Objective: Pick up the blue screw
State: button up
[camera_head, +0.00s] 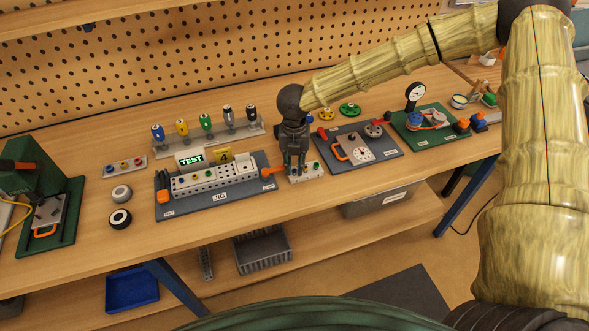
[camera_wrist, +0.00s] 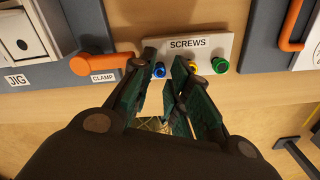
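The blue screw (camera_wrist: 160,71) stands in a small white holder labelled SCREWS (camera_wrist: 208,44), on the left of its row. In the wrist view it shows in the gap between the fingertips of my gripper (camera_wrist: 164,63). The fingers are apart, and I see no clear contact with the screw. A yellow screw (camera_wrist: 191,66) is partly hidden by the right finger, and a green screw (camera_wrist: 220,65) is to its right. In the head view my gripper (camera_head: 294,169) points down over the holder (camera_head: 307,174) and hides the blue screw.
The JIG board (camera_head: 219,197) with its orange clamp handle (camera_head: 272,171) lies close left of the holder. A grey board (camera_head: 390,147) with a dial lies close right. Several coloured drivers stand in a rack (camera_head: 215,137) behind. Bare wood lies in front of the holder.

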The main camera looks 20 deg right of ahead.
jog(key=shift+f, duration=0.9)
jog(key=shift+c, duration=0.2)
jog(key=shift+s, duration=0.1)
grip_shut()
jog(key=shift+r, duration=0.2)
